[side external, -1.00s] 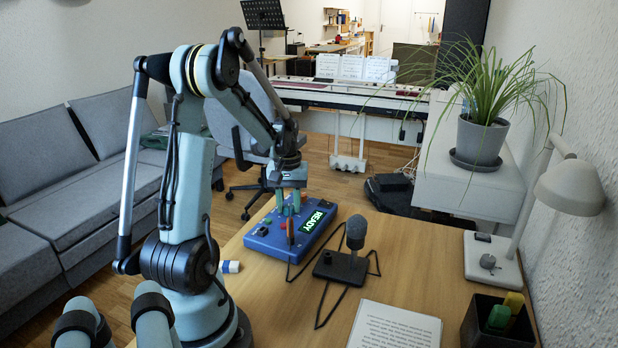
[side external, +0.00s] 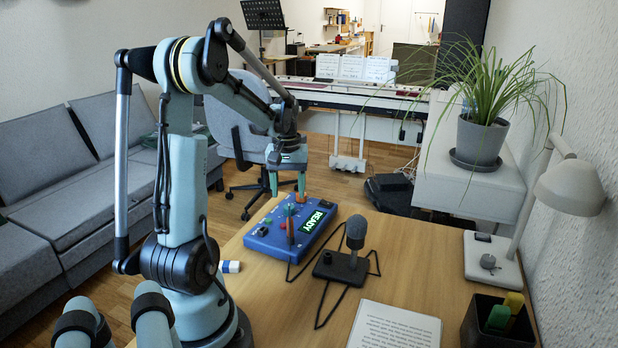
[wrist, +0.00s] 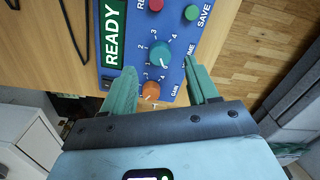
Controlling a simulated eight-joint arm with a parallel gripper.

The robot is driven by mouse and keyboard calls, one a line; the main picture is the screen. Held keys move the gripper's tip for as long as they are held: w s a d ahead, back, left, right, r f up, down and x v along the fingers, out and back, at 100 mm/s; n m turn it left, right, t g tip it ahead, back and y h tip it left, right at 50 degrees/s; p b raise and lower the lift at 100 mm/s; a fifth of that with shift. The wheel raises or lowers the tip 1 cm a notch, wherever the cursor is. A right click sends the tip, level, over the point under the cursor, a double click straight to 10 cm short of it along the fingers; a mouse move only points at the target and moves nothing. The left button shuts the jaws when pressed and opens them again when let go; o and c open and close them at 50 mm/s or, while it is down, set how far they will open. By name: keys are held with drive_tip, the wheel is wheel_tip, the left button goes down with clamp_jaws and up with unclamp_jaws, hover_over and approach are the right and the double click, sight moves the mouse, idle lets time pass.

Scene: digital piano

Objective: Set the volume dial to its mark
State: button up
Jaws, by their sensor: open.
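The blue panel (side external: 262,240) lies on the wooden desk with a lit READY display (side external: 314,221). In the wrist view the teal dial (wrist: 160,52), beside a partly hidden label ending in "ME", has a printed number scale around it. A pale line shows on the dial's lower right, near the 6; I cannot make out a separate target mark. My gripper (wrist: 159,65) is open and empty, its fingertips just short of the teal dial, one to each side. In the side view my gripper (side external: 287,190) is over the panel's far end.
An orange GAIN dial (wrist: 151,91) sits close to the teal dial, between my fingers in the wrist view. Red (wrist: 156,4) and green (wrist: 192,12) buttons are also near. A microphone on a stand (side external: 355,232) with a cable stands right of the panel.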

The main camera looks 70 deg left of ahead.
sight(289, 206)
wheel_tip(289, 206, up, 8)
drive_tip(key=shift+f, duration=0.15)
idle(0.4)
drive_tip(key=w+d+f+m+t, duration=0.1)
drive_tip(key=d+m+t, duration=0.2)
drive_tip(key=d, duration=1.2)
drive_tip(key=w+d+f+m+t, duration=0.1)
drive_tip(key=d+m+t, duration=0.3)
drive_tip(key=d+m, duration=0.5)
drive_tip(key=w+d, duration=0.1)
drive_tip(key=d, duration=0.5)
drive_tip(key=shift+w+m, duration=0.25)
drive_tip(key=shift+m, duration=0.15)
